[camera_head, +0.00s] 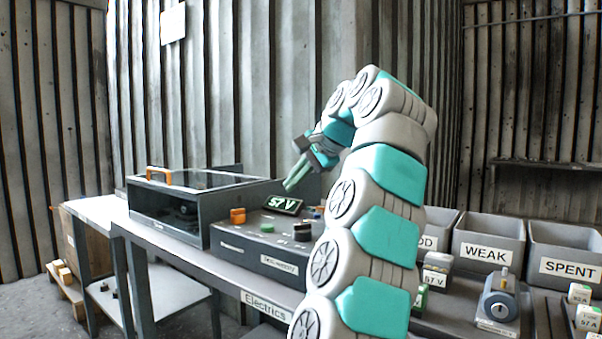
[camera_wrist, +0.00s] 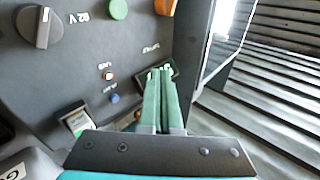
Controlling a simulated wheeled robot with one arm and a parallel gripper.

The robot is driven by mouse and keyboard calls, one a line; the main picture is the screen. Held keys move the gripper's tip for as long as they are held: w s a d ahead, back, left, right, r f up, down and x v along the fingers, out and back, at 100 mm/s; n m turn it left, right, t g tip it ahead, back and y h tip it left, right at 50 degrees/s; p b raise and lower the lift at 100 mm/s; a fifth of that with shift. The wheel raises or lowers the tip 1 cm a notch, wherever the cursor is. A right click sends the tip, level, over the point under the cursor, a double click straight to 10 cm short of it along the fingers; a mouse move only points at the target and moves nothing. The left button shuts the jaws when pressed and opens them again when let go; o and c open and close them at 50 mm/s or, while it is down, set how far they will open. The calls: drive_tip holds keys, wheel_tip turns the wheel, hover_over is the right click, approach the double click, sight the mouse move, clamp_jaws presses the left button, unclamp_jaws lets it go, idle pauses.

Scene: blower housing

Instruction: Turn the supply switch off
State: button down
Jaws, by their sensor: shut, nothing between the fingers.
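The dark test supply panel (camera_head: 262,250) stands on the bench, with an orange knob (camera_head: 237,215), a green button (camera_head: 267,227) and a black knob (camera_head: 302,231) along its front. My gripper (camera_head: 288,186) is shut and empty, fingers pointing down near the display. In the wrist view my shut fingers (camera_wrist: 160,72) cover part of the panel. I cannot tell which is the supply switch.
A dark box with a clear lid and orange handle (camera_head: 158,174) stands left of the panel. Bins marked WEAK (camera_head: 487,253) and SPENT (camera_head: 571,267) stand right. A grey lock-like device (camera_head: 498,300) sits before them. My arm hides the bench's middle.

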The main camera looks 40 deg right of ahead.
drive_tip(key=shift+s+d+r, duration=0.35)
drive_tip(key=shift+s+r, duration=0.1)
drive_tip(key=shift+r, duration=0.15)
drive_tip(key=shift+s+d, duration=0.15)
drive_tip(key=shift+d, duration=0.05)
